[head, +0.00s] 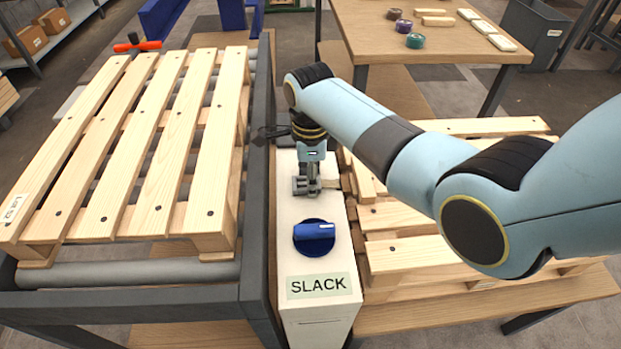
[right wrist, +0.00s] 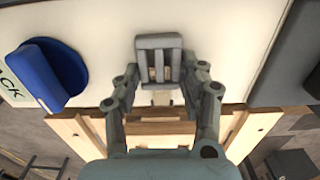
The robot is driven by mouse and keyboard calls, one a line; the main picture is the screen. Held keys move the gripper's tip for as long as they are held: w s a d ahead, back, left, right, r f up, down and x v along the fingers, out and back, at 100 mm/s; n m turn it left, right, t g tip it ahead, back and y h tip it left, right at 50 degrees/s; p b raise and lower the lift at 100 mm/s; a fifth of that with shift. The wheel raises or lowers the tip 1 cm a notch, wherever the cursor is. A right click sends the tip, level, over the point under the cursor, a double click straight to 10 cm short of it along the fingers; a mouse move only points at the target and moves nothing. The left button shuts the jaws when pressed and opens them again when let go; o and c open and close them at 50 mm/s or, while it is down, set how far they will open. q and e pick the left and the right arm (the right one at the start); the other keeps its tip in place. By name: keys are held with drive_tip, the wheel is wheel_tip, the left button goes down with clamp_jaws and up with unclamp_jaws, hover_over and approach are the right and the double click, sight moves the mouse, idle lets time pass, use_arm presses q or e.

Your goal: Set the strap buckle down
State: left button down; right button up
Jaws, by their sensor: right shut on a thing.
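The strap buckle (right wrist: 159,58) is a grey slotted frame. It sits between the fingertips of my right gripper (right wrist: 162,75) in the right wrist view. In the head view my right gripper (head: 314,184) points down over the white cabinet top (head: 292,265), shut on the buckle (head: 300,186), which is partly covered by the fingers. A short tan strap piece (head: 331,184) shows just right of the fingers. I cannot tell whether the buckle touches the white top. My left gripper is not in view.
A blue knob (head: 314,237) and a SLACK label (head: 318,285) are on the white top, nearer than the gripper. A slatted pallet (head: 135,150) lies on rollers at the left. Another pallet (head: 410,250) is at the right. A table (head: 400,45) with tape rolls stands behind.

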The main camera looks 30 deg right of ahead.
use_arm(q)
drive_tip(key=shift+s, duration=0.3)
use_arm(e)
drive_tip(key=shift+f, duration=0.15)
drive_tip(key=o, duration=1.2)
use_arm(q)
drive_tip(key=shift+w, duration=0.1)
use_arm(e)
drive_tip(key=shift+r, duration=0.5)
use_arm(q)
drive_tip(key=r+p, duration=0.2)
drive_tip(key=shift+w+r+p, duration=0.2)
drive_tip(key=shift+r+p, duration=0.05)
drive_tip(key=shift+p, duration=0.05)
use_arm(e)
wheel_tip(320, 180, up, 11)
drive_tip(key=shift+r, duration=0.15)
